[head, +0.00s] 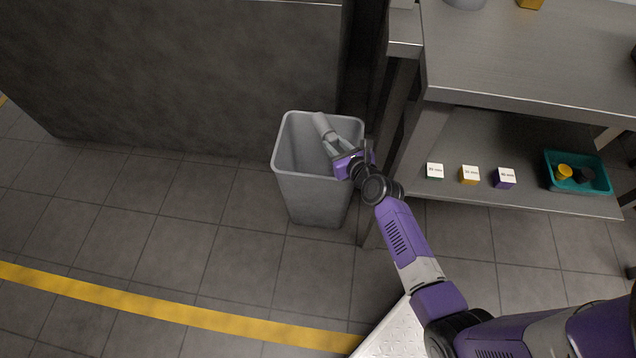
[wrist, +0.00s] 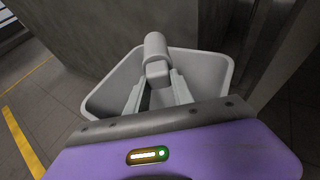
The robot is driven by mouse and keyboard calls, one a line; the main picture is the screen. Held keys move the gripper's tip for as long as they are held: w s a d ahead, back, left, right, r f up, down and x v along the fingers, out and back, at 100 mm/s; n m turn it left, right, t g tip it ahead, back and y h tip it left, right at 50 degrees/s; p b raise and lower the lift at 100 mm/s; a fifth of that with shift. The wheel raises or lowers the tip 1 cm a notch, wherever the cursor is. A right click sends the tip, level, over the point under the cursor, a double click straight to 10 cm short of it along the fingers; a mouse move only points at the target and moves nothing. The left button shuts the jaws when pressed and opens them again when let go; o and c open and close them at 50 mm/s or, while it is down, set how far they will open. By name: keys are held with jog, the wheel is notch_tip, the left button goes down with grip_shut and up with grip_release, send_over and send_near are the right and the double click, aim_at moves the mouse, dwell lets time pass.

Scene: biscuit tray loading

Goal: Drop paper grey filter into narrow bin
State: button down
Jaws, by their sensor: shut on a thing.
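The grey filter (head: 323,124) is a small light-grey cylinder held over the mouth of the narrow bin. It also shows in the wrist view (wrist: 155,47), at the fingertips. My gripper (head: 331,137) is shut on the filter; in the wrist view its two fingers (wrist: 156,78) reach over the bin opening. The narrow bin (head: 313,200) is a tall grey open-topped container on the floor, and its rim (wrist: 107,90) surrounds the fingers in the wrist view. The bin's bottom is hidden from both views.
A dark grey block or wall (head: 180,75) stands behind the bin. A metal table (head: 530,55) is to the right; its lower shelf (head: 450,205) holds small labelled cubes (head: 469,175) and a teal tray (head: 551,180). Tiled floor with a yellow line (head: 180,314) lies open at left.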

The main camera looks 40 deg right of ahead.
jog(key=c, duration=1)
grip_release()
notch_tip(320, 180, up, 20)
jog(key=p, duration=1)
